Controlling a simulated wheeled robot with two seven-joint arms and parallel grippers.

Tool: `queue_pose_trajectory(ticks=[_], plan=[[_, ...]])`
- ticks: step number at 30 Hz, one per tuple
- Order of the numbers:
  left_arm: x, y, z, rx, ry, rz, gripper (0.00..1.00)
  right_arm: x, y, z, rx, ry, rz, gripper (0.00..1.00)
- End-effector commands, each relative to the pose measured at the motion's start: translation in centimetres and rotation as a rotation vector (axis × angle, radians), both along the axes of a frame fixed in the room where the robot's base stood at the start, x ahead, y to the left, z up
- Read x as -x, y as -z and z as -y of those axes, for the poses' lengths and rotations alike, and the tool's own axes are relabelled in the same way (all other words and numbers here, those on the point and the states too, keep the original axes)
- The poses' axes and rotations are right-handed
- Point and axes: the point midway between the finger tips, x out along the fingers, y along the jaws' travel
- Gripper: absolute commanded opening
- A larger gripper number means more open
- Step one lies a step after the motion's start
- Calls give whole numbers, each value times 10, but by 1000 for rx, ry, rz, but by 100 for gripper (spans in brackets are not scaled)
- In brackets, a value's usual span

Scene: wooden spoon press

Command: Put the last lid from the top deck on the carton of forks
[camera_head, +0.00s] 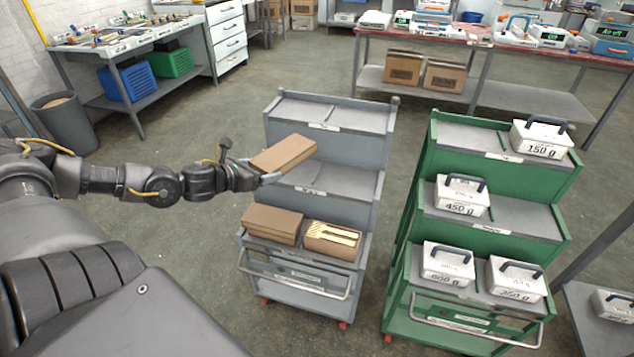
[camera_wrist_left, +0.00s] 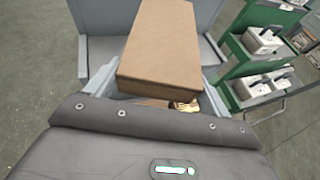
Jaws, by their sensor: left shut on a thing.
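My left gripper (camera_head: 262,176) is shut on a brown cardboard lid (camera_head: 284,153) and holds it in the air in front of the grey cart's upper decks. The lid also fills the middle of the left wrist view (camera_wrist_left: 160,45). The open carton of forks (camera_head: 333,240) stands on the right of the grey cart's lowest deck, with pale wooden forks showing. In the left wrist view the forks (camera_wrist_left: 186,105) are partly hidden below the lid. A closed brown carton (camera_head: 272,224) stands to its left. The cart's top deck (camera_head: 350,116) is bare. My right gripper is not in view.
A green cart (camera_head: 470,225) stands to the right with several white weights, such as the 150 g one (camera_head: 541,138). The grey cart's middle deck (camera_head: 335,178) looks empty where visible. A grey bin (camera_head: 66,122) stands at the left.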

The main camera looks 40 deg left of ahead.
Motion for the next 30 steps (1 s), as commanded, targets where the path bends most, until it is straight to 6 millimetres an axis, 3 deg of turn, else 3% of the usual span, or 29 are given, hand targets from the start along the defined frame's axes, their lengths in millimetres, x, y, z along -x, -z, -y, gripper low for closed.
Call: queue_pose_trajectory(ticks=[7, 11, 16, 23, 30], plan=[[-3, -1, -2, 2, -1, 1, 60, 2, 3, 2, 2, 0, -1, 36], [-8, 5, 2, 4, -2, 5, 60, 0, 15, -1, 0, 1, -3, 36], [-20, 13, 15, 4, 1, 10, 60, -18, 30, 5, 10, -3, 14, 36], [-36, 17, 32, 7, 2, 9, 60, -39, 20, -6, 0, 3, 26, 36], [-70, 36, 69, 10, 3, 4, 60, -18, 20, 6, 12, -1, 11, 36]])
